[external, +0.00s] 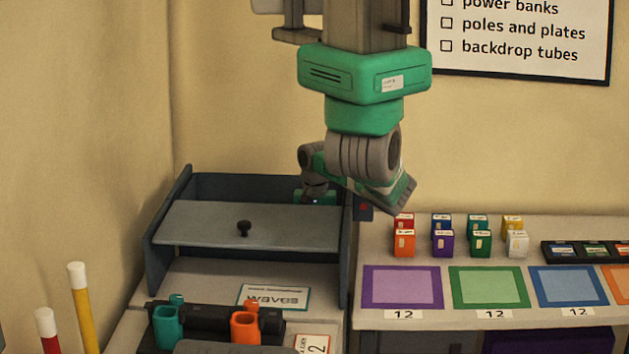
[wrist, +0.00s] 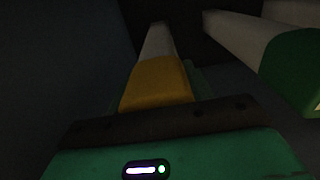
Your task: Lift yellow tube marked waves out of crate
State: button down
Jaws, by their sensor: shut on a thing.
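In the wrist view my gripper (wrist: 160,88) is shut on a yellow tube (wrist: 157,82) with a whitish far end. The tube points away from the wrist into a dark space. A green-and-white tube (wrist: 292,66) lies to its right, apart from it. No marking is readable on the held tube. In the external view my wrist reaches down behind the raised grey panel of a dark grey box (external: 158,255). The fingers and the held tube are hidden there. I cannot tell whether this box is the crate.
A yellow tube (external: 84,318) and a red tube (external: 47,333) stand upright at lower left. A card reading "waves" (external: 272,298) lies in front of the panel (external: 200,225). Small coloured boxes (external: 479,242) stand on the table at right. Orange and teal holders (external: 245,328) are in front.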

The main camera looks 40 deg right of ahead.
jog(key=shift+r, duration=0.1)
notch_tip(320, 180, up, 18)
jog(key=p, duration=0.5)
notch_tip(320, 180, up, 14)
jog(key=p, duration=1.6)
jog(key=shift+p, duration=0.4)
